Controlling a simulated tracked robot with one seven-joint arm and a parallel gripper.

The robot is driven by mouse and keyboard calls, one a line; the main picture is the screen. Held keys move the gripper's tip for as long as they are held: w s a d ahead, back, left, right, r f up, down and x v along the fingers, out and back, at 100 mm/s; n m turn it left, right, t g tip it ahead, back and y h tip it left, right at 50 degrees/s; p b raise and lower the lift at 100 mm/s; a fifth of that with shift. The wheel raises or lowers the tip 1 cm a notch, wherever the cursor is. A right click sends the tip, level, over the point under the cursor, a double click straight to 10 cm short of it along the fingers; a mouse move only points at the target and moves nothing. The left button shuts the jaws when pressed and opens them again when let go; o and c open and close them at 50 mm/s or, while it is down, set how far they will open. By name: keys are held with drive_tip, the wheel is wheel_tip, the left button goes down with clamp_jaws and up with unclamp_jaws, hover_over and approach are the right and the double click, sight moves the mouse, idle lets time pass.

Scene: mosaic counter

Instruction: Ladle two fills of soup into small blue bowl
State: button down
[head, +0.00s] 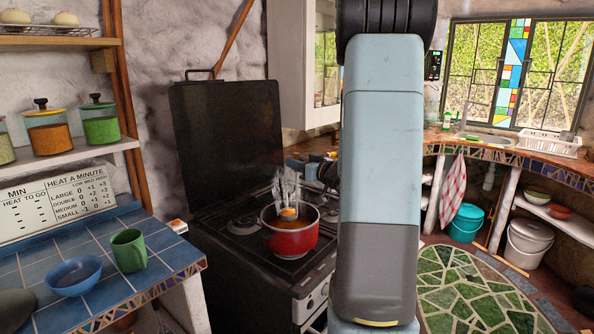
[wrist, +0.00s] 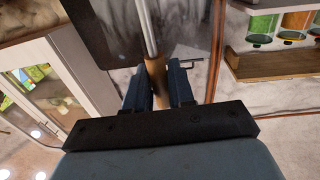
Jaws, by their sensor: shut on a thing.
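A red pot (head: 290,240) of orange-brown soup stands on the black stove, with steam rising above it. A small round orange shape in the pot's mouth may be the ladle's bowl; I cannot tell for sure. The small blue bowl (head: 75,277) stands upright on the blue-tiled counter at the lower left and looks empty. In the wrist view my gripper (wrist: 159,90) is shut on the wooden handle of the ladle (wrist: 155,75), whose metal shaft runs up out of the picture. In the head view my arm largely hides the gripper.
A green mug (head: 128,250) stands right of the blue bowl, on the side toward the stove. The stove's raised black lid (head: 228,140) stands behind the pot. A shelf with jars (head: 48,132) hangs above the tiled counter (head: 160,268). The counter's front is partly bare.

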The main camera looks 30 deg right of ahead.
drive_tip(key=shift+r, duration=2.45)
